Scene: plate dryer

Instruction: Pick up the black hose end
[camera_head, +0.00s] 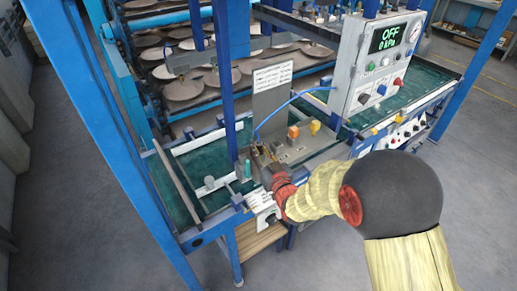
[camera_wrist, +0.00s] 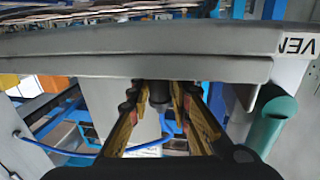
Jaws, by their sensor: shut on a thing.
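In the wrist view, the black hose end (camera_wrist: 158,92) sits between the two yellow fingers of my gripper (camera_wrist: 158,98), which are shut on it. Its top runs up to the edge of a grey plate. A blue hose (camera_wrist: 167,126) curves just below it and off to the left. In the head view, my gripper (camera_head: 264,166) is at the front of the workbench, and the blue hose (camera_head: 290,101) arches from close by it up to the control box. The hose end is too small and covered to make out there.
The control box (camera_head: 372,62) with an "OFF 0 kPa" display stands to the right. A grey upright sign plate (camera_head: 271,101) stands behind my gripper. A blue post (camera_head: 224,80) rises close on the left. A teal cylinder (camera_wrist: 268,125) is at right in the wrist view.

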